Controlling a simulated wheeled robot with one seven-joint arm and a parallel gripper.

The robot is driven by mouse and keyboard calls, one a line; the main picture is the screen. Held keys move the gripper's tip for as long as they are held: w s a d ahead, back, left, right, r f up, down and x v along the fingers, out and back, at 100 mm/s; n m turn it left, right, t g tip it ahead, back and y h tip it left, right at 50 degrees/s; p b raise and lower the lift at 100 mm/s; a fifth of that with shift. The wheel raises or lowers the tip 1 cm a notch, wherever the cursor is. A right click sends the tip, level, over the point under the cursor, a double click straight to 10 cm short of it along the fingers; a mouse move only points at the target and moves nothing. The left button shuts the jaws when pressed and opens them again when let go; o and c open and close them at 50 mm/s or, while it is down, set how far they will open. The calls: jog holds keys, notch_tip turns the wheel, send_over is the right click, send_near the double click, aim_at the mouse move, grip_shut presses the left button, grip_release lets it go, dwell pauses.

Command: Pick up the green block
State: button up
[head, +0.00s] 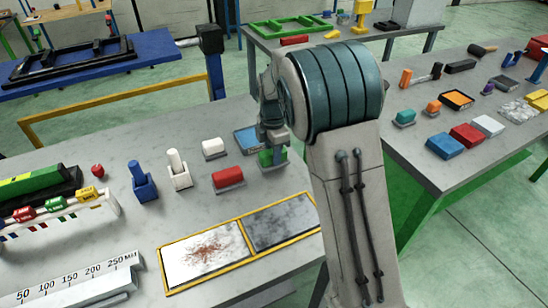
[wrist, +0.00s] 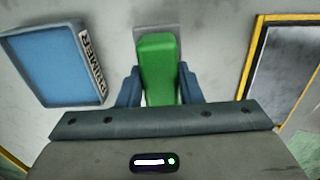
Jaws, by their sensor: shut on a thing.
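The green block (wrist: 157,62) is a rounded green piece between the two blue fingers of my gripper (wrist: 157,88) in the wrist view. The fingers are shut on its sides. A grey base plate (wrist: 156,31) shows at the far end of the block. In the head view the green block (head: 266,158) is at the grey table's middle, under my gripper (head: 272,146), and my arm hides part of it. I cannot tell whether it is lifted off its base.
A blue PRIMER tray (head: 245,138) lies close beside the block. A red block (head: 228,178) and a white block (head: 213,148) stand to the left. A yellow-framed panel (head: 245,220) lies in front. Blue and white holders with upright pegs (head: 142,182) stand farther left.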

notch_tip(320, 180, up, 2)
jog(key=shift+r, duration=0.1)
jog(key=s+d+r+b, duration=0.2)
jog(key=s+d+r, duration=0.4)
jog(key=s+d, duration=0.2)
jog(key=shift+d+r, duration=0.3)
